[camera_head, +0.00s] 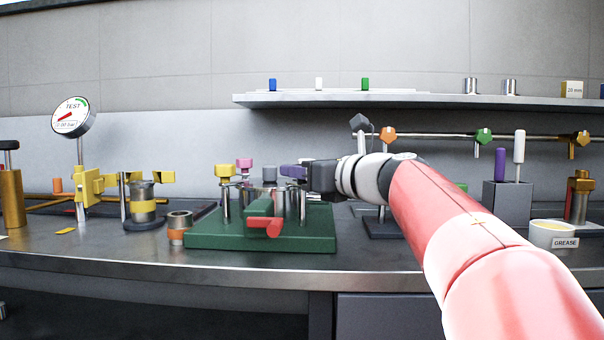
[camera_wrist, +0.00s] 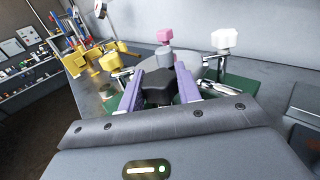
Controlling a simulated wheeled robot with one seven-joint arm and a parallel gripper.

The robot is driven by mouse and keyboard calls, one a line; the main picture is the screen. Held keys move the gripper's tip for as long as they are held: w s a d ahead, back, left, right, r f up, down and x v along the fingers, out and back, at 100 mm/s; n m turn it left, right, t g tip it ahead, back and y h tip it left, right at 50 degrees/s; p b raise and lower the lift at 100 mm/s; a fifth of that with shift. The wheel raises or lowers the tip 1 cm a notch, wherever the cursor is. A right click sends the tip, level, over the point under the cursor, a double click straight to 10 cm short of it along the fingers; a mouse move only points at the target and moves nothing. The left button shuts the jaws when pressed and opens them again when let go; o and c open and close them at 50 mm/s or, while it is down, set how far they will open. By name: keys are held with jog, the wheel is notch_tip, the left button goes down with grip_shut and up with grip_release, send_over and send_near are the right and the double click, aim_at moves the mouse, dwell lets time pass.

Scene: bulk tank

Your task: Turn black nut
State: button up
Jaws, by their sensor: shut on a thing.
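The black nut (camera_wrist: 158,86) sits between the two purple fingers of my gripper (camera_wrist: 159,88) in the wrist view, with a finger against each side. My gripper also shows in the head view (camera_head: 293,171), reaching in from the right over the green fixture (camera_head: 205,235). The black nut cannot be made out in the head view; the gripper covers that spot. A grey nut (camera_wrist: 165,60), a pink nut (camera_wrist: 166,35), a white nut (camera_wrist: 224,39) and a yellow nut (camera_wrist: 110,61) stand around it on posts.
A red handle (camera_head: 265,226) sticks out at the fixture's front. A round gauge (camera_head: 73,116) and yellow valve parts (camera_head: 90,187) stand at left. A grey block with upright tools (camera_head: 507,204) and a grease tub (camera_head: 551,234) stand at right. A shelf (camera_head: 420,101) runs above.

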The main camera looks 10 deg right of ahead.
jog(key=o, duration=1)
jog(key=shift+c, duration=0.2)
jog(key=v, duration=0.7)
jog(key=shift+s+d, duration=0.2)
jog(key=shift+s, duration=0.15)
